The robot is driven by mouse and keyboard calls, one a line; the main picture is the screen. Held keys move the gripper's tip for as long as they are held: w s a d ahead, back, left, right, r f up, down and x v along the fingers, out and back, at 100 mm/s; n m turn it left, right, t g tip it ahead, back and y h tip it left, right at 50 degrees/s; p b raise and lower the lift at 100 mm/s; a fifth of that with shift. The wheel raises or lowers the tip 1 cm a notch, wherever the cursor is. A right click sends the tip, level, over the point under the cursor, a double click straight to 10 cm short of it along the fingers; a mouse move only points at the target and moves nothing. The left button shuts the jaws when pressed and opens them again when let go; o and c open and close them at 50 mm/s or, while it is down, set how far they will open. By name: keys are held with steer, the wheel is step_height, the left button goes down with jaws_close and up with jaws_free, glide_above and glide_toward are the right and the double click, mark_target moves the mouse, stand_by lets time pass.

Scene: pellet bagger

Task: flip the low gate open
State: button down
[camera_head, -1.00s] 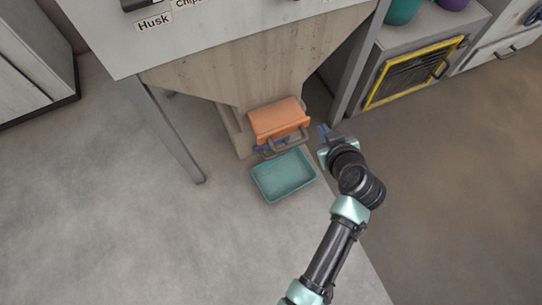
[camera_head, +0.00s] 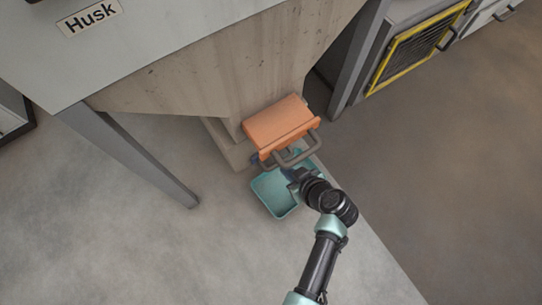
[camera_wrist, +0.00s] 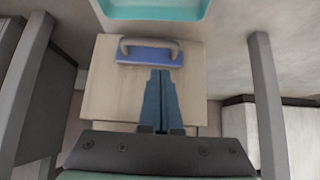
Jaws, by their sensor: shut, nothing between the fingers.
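An orange flap (camera_head: 279,124) with a grey bar handle (camera_head: 297,157) sits low on the front of the beige hopper in the head view. Below it is a blue gate, mostly hidden there; a blue edge (camera_head: 256,159) shows. In the wrist view the blue gate (camera_wrist: 150,57) shows clearly, with its own grey handle (camera_wrist: 151,42), against the beige chute. My gripper (camera_head: 289,177) is just below the orange flap's handle, over the teal tray. Its blue fingers (camera_wrist: 160,74) are shut and empty, their tips at the blue gate's edge in the wrist picture. I cannot tell whether they touch.
The teal tray (camera_head: 273,196) lies on the floor under the gates. Grey stand legs (camera_head: 135,155) flank the hopper (camera_head: 225,70). A yellow-framed grille (camera_head: 417,46) is at the upper right.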

mark_target(276, 167)
steer(key=b+x, duration=0.6)
steer(key=x, duration=0.2)
steer(key=shift+f, duration=0.3)
steer(key=shift+w+a+f+b, duration=0.35)
steer(key=shift+w+f+b, duration=0.1)
steer(key=shift+w+b, duration=0.1)
steer(key=s+d+p, duration=0.1)
steer(key=s+d, duration=0.4)
steer(key=s, duration=0.2)
steer(key=shift+p, duration=0.3)
